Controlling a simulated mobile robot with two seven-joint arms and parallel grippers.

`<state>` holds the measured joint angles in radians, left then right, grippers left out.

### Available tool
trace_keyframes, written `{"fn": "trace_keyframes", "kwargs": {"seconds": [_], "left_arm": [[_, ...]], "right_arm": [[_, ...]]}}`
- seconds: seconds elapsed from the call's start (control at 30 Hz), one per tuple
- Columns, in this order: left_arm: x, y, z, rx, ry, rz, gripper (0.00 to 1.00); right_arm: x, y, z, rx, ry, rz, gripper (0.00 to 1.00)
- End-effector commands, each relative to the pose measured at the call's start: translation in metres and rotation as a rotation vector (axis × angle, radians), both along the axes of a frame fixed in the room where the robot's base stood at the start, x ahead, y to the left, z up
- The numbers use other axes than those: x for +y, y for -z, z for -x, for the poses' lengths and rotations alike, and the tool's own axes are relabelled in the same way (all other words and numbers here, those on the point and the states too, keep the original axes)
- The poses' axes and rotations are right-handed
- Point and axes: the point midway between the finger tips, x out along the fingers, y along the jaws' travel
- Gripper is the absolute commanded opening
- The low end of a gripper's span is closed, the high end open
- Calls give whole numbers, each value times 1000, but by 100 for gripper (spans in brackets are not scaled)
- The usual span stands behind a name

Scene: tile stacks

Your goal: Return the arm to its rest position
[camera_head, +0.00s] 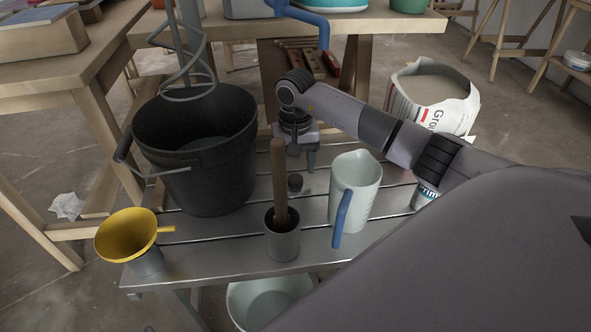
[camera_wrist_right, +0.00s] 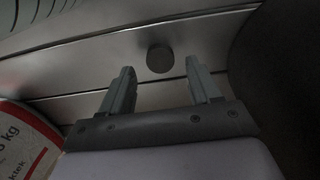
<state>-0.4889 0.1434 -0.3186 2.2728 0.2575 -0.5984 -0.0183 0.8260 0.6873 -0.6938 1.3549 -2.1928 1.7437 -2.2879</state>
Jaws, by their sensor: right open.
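My right arm reaches in from the right in the head view. Its gripper (camera_head: 303,160) points down over the metal bench between the black bucket and the white jug. In the right wrist view the gripper (camera_wrist_right: 163,92) has its two fingers apart with nothing between them. A small dark round object (camera_wrist_right: 160,60) lies on the bench just past the fingertips; it also shows in the head view (camera_head: 295,182), below the gripper and apart from it. My left gripper is not in view.
A black bucket (camera_head: 205,165) stands left of the gripper. A white jug (camera_head: 352,190) with a blue handle is at its right. A grey cup (camera_head: 282,240) with a wooden handle stands in front, a yellow funnel (camera_head: 126,234) front left. A paper bag (camera_head: 432,95) stands behind the arm.

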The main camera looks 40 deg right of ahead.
Motion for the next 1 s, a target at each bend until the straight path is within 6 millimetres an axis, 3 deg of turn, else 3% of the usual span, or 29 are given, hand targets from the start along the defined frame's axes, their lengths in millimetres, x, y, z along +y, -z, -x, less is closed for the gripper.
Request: {"fn": "trace_keyframes", "kwargs": {"seconds": [0.03, 0.1, 0.3, 0.5, 0.77, 0.87, 1.0], "left_arm": [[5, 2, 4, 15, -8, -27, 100], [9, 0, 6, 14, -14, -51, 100], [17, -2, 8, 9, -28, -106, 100], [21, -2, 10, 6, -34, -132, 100], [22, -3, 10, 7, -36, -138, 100], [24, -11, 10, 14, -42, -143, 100], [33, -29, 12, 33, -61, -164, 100]], "right_arm": [[-1, -18, -1, -5, 0, 1, 62], [-1, -34, -1, -4, -1, 1, 62], [0, -70, 0, -2, 0, 0, 62], [0, -86, 0, 0, 1, 0, 62], [0, -90, 0, 0, 1, 0, 62], [0, -103, 0, 0, 1, -1, 62], [0, -138, 0, 0, 1, -1, 62]]}}
